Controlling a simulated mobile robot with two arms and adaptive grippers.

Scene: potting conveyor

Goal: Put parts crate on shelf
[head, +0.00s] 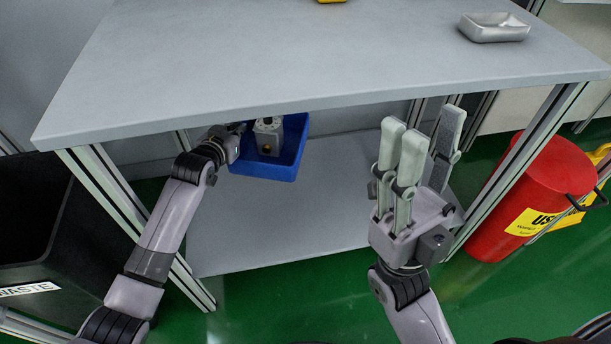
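A blue parts crate (265,171) with a grey metal part (267,137) in it is under the grey worktop, above or on the lower shelf (250,232); I cannot tell whether it touches the shelf. My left gripper (238,130) is at the crate's left side, with its fingers mostly hidden by the crate and the worktop edge. I cannot see whether it grips the crate wall. My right gripper (418,135) points up in front of the worktop's right part, with its fingers spread open and empty, apart from the crate.
The worktop (300,65) overhangs the shelf. A metal tray (494,33) sits on its back right. A black waste bin (60,240) stands at the left. A red bin (530,185) stands at the right, beside a table leg (515,165). The shelf's middle and right are bare.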

